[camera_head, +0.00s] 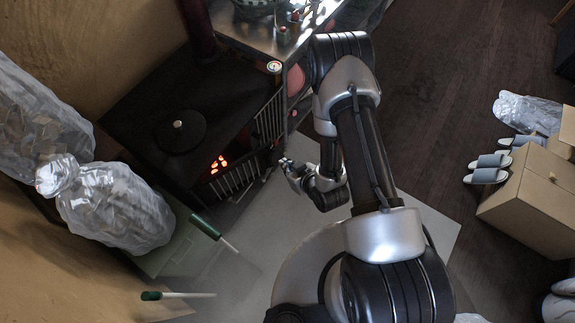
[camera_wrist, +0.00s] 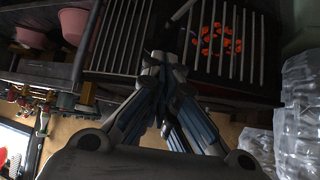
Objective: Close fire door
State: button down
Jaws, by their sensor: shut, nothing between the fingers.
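A dark stove (camera_head: 140,105) stands at the left in the head view, with glowing embers (camera_head: 218,163) inside its front opening. Its barred fire door shows as upright bars (camera_head: 237,180) at the front, with another barred section (camera_head: 270,118) further back. In the wrist view, bars (camera_wrist: 123,40) fill the upper left, and bars in front of the embers (camera_wrist: 217,40) fill the upper right. I cannot tell how far the door stands open. My gripper (camera_head: 284,163) is shut and empty, close in front of the bars. Its fingertips (camera_wrist: 163,62) point at the gap between the barred sections; contact is unclear.
A metal table (camera_head: 250,30) with jars and a tin stands beside the stove. Clear plastic bags (camera_head: 115,210) and green-handled tools (camera_head: 205,227) lie at left. Cardboard boxes (camera_head: 530,195) and slippers (camera_head: 487,168) are at right. The dark wooden floor (camera_head: 430,110) between is clear.

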jog(key=w+a+f+b, duration=0.1)
jog(key=w, duration=0.1)
jog(key=w+a+f+b, duration=0.1)
jog(key=w+a+f, duration=0.1)
jog(key=w, duration=0.1)
jog(key=w+a+f+b, duration=0.1)
jog(key=w, duration=0.1)
jog(key=shift+w+a+f, duration=0.2)
jog(key=shift+w+a, duration=0.05)
jog(key=shift+w, duration=0.1)
